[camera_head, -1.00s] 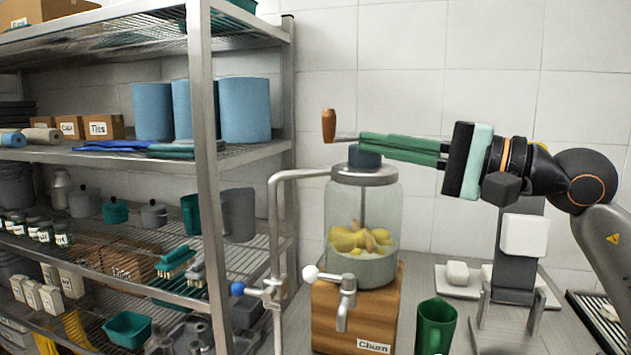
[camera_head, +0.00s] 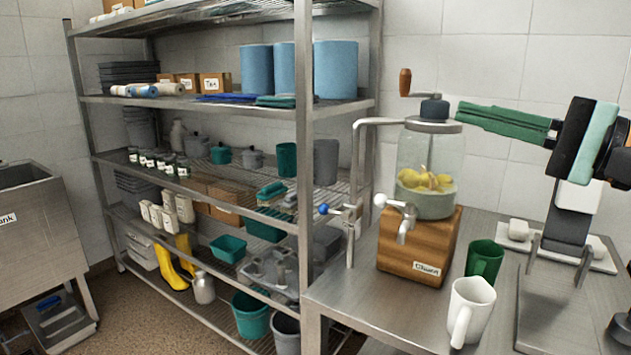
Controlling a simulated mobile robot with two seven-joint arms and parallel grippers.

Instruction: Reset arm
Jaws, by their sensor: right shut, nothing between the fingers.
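My right gripper (camera_head: 460,113) comes in from the right with its long green fingers shut and empty. Its fingertips are beside the dark cap of the glass churn jar (camera_head: 425,155), just right of it in the picture; I cannot tell the exact gap in depth. The jar holds yellow fruit in liquid and stands on a wooden base labelled "Churn" (camera_head: 418,245). A crank with a brown wooden handle (camera_head: 405,82) rises above the jar's lid, clear of the fingers. My left gripper is not in view.
A loaded wire shelf (camera_head: 304,150) and a sink (camera_head: 35,230) fill the left.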

